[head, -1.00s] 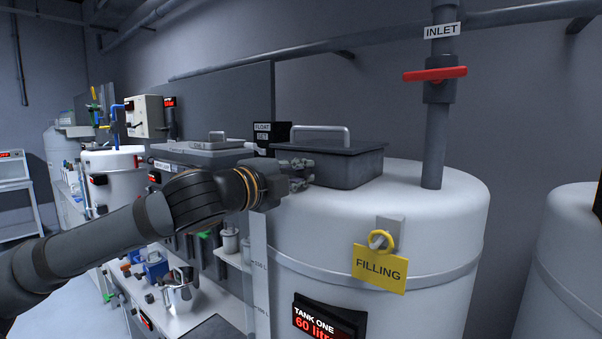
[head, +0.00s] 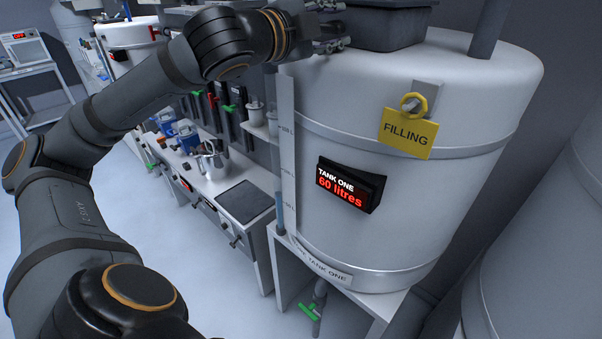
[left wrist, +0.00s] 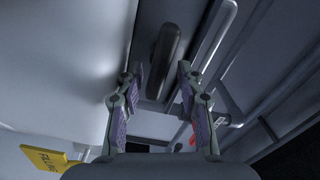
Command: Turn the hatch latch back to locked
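The dark grey hatch box (head: 385,28) sits on top of the white tank (head: 440,75), cut off by the upper edge of the head view. My left gripper (head: 334,38) is at the hatch's left side, by the tank's top edge. In the left wrist view its two fingers (left wrist: 160,80) are spread apart. A dark rounded lever (left wrist: 166,50), apparently the hatch latch, shows between and just beyond the fingertips. I see a gap on either side of it; whether a finger touches it I cannot tell. The head view does not show the latch clearly. My right gripper is not in view.
A yellow FILLING tag (head: 406,134) hangs on the tank front, above a display (head: 350,186) reading 60 litres. A bench (head: 215,185) with vessels stands left of the tank. Another tank (head: 550,240) is at right.

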